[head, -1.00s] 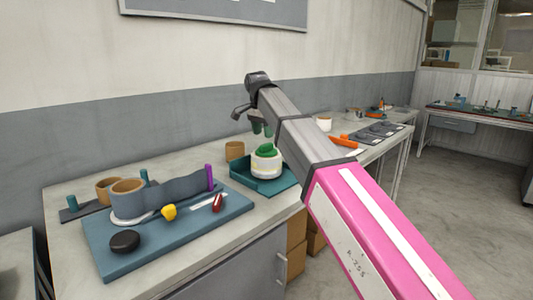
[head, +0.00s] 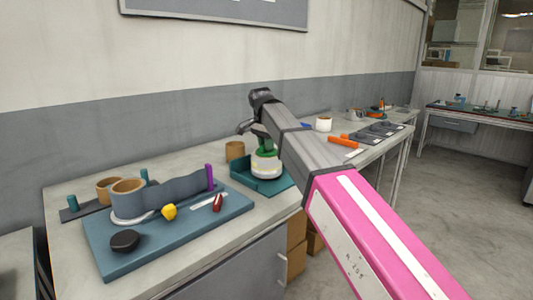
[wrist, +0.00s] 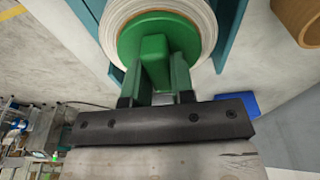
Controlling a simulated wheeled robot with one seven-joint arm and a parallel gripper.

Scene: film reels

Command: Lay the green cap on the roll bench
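The green cap (wrist: 127,43) sits on top of a white roll (head: 267,169), which stands in a teal tray (head: 243,182) on the bench. The cap has a raised green knob (wrist: 155,62). In the wrist view, my gripper (wrist: 156,78) has one finger on each side of the knob. The fingers lie very close to it, and I cannot tell whether they press on it. In the head view, my gripper (head: 262,141) is down at the cap, partly hidden by my arm.
A blue board (head: 185,236) at the left holds a brown ring, a black disc (head: 124,241), a yellow piece and a red piece. A brown cup (head: 235,151) stands behind the tray. Orange tools (head: 342,141) and a white cup (head: 323,124) are to the right.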

